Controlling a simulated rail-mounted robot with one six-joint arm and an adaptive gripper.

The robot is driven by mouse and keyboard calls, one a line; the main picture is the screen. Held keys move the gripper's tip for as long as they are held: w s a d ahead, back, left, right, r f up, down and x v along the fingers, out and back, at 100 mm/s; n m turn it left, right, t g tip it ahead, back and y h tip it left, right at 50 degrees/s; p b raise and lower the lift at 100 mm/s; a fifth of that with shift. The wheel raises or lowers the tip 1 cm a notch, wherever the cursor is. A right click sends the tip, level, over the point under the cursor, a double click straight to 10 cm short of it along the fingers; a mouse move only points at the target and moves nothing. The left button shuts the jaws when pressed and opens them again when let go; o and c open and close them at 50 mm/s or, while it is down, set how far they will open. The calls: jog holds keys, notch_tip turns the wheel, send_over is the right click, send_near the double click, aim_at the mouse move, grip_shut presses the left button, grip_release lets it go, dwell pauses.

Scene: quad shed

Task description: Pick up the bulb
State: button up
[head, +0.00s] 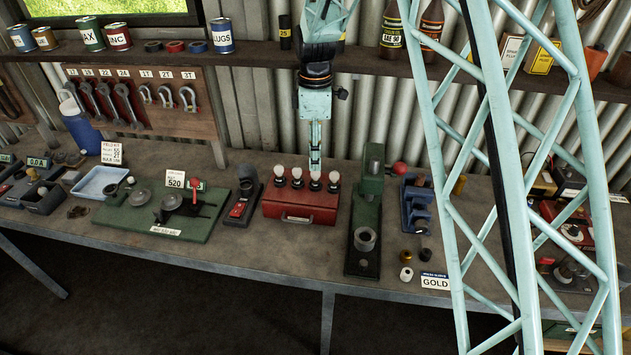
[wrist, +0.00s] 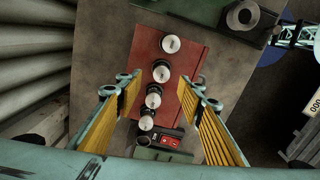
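Several white bulbs with dark bases stand upright in a row on a red box (head: 300,205). In the head view the outer ones are a left bulb (head: 279,171) and a right bulb (head: 333,178). The wrist view shows the same row, from a top bulb (wrist: 171,44) to a bottom bulb (wrist: 146,122). My gripper (head: 315,166) points down over the row, nearest the third bulb from the left (head: 315,177). In the wrist view my gripper (wrist: 158,86) is open and empty, its yellow-padded fingers on either side of the row. The exact height gap is unclear.
A green press (head: 366,215) stands close right of the red box. A dark device with a red panel (head: 240,203) is close left, beside a green board (head: 140,225). A shelf (head: 260,57) with cans and bottles runs behind my arm. Bare bench lies in front of the box.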

aim_at(315, 174)
jog(key=shift+f, duration=1.35)
jog(key=shift+f, duration=0.1)
jog(key=shift+s+f, duration=0.15)
jog(key=shift+f, duration=2.35)
jog(key=shift+c, duration=0.4)
jog(key=c, duration=0.9)
jog(key=shift+r, duration=0.2)
